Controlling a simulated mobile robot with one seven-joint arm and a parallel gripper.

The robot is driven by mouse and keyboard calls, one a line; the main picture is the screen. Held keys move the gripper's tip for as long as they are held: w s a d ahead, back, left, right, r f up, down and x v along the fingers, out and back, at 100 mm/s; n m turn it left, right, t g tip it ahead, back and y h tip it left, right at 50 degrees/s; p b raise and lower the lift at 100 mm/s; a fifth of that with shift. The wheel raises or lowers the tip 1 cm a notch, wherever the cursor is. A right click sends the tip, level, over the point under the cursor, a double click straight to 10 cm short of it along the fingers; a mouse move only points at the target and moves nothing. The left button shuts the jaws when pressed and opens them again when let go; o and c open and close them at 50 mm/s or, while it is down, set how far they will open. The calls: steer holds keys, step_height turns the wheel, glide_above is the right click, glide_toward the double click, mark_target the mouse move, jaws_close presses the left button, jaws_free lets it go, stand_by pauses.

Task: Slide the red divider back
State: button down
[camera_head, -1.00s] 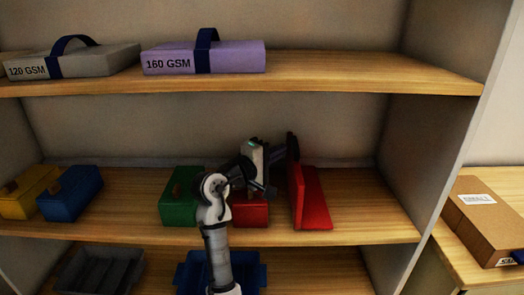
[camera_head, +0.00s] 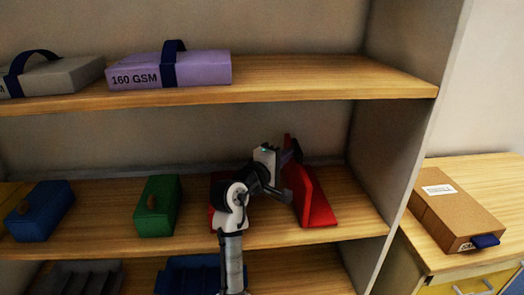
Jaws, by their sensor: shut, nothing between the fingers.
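The red divider (camera_head: 318,207) is an upright plate on a flat base. It stands near the right end of the middle shelf (camera_head: 362,219). My gripper (camera_head: 292,153) is shut and empty at the divider's left face, near its upper part. It appears to touch the plate, but the fingertips are hard to make out against it. My arm crosses in front of the shelf.
A red box (camera_head: 214,190) stands left of the divider, mostly hidden by my arm. Green (camera_head: 160,207) and blue (camera_head: 42,210) boxes stand further left. A side panel (camera_head: 405,150) closes the shelf's right end, with a small gap before it.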

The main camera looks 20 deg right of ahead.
steer(key=s+d+p, duration=0.2)
steer(key=d, duration=0.7)
steer(key=shift+s+d, duration=0.2)
steer(key=shift+s, duration=0.15)
steer(key=shift+a+p, duration=0.1)
steer(key=shift+p, duration=0.2)
